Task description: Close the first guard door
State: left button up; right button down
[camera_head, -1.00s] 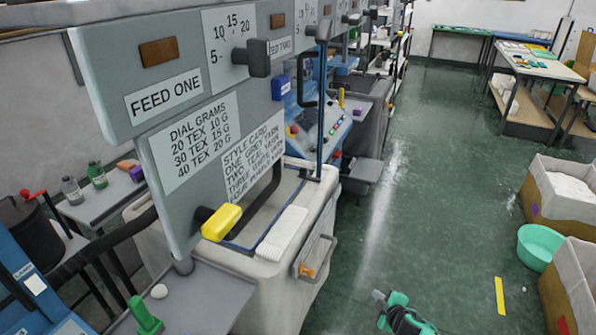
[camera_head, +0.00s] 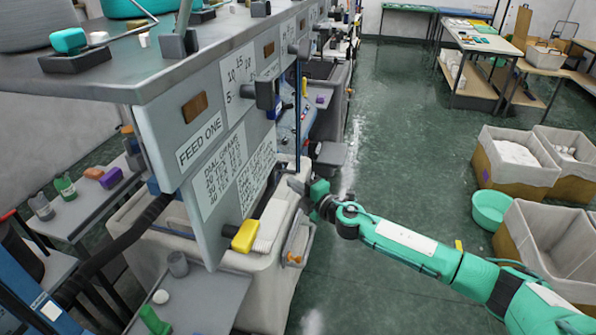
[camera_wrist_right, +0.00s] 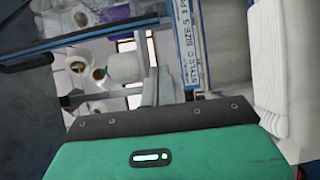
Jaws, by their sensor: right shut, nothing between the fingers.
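The guard door at the FEED ONE machine shows in the head view as a narrow upright blue frame edge (camera_head: 298,120), mostly hidden by the grey panels; I cannot tell how far open it is. In the right wrist view a blue frame strip (camera_wrist_right: 188,45) with style lettering stands beside a see-through area, with cones and pale parts behind it. My right gripper (camera_head: 298,186) is shut and empty, at the machine's front just right of the lettered panel. Its fingers (camera_wrist_right: 150,88) show against the blue-framed area; contact is unclear.
A yellow block (camera_head: 245,236) on a dark arm sticks out below the panels, beside a white ribbed piece (camera_head: 268,228). The machine's side handle (camera_head: 297,240) is below my right gripper. Bins (camera_head: 515,165) and a teal basin (camera_head: 490,208) stand right.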

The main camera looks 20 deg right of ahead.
jog(key=shift+w+d+p, duration=0.1)
jog(key=shift+w+d, duration=0.3)
jog(key=shift+w, duration=0.25)
jog(key=shift+w+d+p, duration=0.1)
jog(key=shift+w+d, duration=0.25)
jog(key=shift+w, duration=0.3)
jog(key=shift+w+d+p, duration=0.1)
jog(key=shift+w+d, duration=0.3)
jog(key=shift+w, duration=0.25)
jog(key=shift+d, duration=0.1)
